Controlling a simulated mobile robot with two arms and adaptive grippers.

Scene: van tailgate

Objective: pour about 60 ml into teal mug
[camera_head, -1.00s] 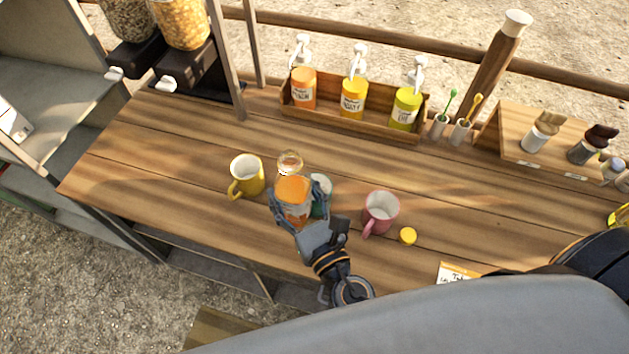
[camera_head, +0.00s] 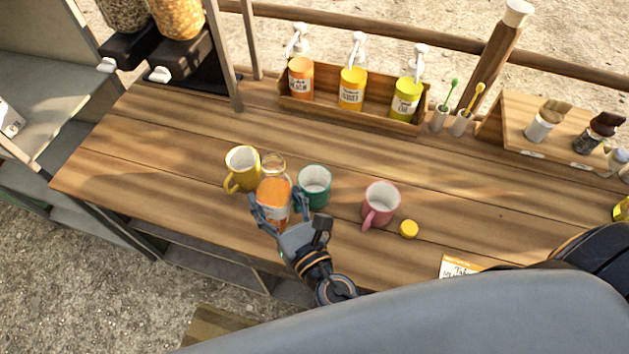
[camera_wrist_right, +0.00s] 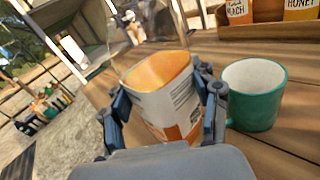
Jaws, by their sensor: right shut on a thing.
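The teal mug (camera_head: 314,187) stands upright on the wooden counter, with its pale inside showing and no liquid that I can make out. It also shows in the right wrist view (camera_wrist_right: 252,95), to the right of the fingers. My right gripper (camera_head: 273,207) is shut around a clear bottle (camera_head: 274,190) with orange liquid and a white and orange label. The bottle is left of the teal mug and looks near upright, its open mouth uncapped. In the right wrist view the bottle (camera_wrist_right: 165,105) sits between both fingers. My left gripper is not in view.
A yellow mug (camera_head: 241,168) stands close left of the bottle. A pink mug (camera_head: 380,205) and a yellow cap (camera_head: 408,229) are to the right. A wooden box (camera_head: 345,112) of pump bottles stands at the back. The counter between mugs and box is clear.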

